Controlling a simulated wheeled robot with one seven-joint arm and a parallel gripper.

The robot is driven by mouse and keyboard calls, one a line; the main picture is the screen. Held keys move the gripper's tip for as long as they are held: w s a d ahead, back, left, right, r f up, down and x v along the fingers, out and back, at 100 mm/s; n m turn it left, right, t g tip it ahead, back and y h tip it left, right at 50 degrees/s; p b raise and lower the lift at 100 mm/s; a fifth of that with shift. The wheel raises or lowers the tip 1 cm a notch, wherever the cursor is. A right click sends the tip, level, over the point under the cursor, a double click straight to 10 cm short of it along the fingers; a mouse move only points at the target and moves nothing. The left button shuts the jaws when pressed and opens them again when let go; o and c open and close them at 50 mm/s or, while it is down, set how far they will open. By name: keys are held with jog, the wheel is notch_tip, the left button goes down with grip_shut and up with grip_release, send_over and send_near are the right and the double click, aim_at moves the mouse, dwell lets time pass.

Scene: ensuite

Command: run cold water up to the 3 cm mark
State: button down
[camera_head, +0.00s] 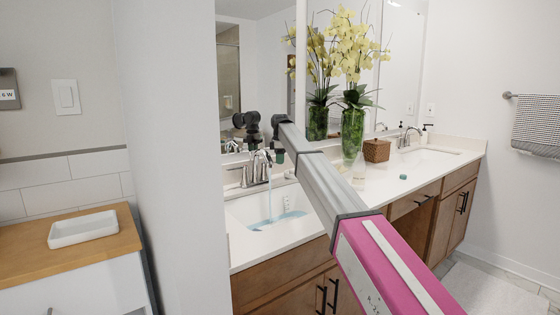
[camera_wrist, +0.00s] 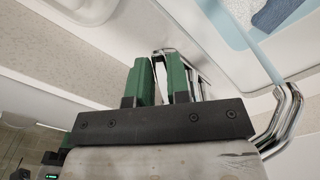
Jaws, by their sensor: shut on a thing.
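The near sink basin (camera_head: 240,208) has a shallow pool of bluish water (camera_head: 270,221) on its floor. A stream falls from the chrome faucet (camera_head: 257,160), and the spout with its stream also shows in the wrist view (camera_wrist: 287,115). A small white upright piece with dark marks (camera_head: 288,203) stands at the basin's back right; its markings are too small to read. My gripper (camera_head: 279,156) is at the faucet's right side. In the wrist view its green fingers (camera_wrist: 161,78) are shut on a chrome faucet handle (camera_wrist: 160,56), partly hidden between them.
A second faucet (camera_head: 409,135) is farther along. A wall stands close on the left.

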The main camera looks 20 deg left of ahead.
jog(key=c, duration=1.1)
grip_release()
notch_tip(320, 180, up, 11)
jog(key=shift+f, duration=0.1)
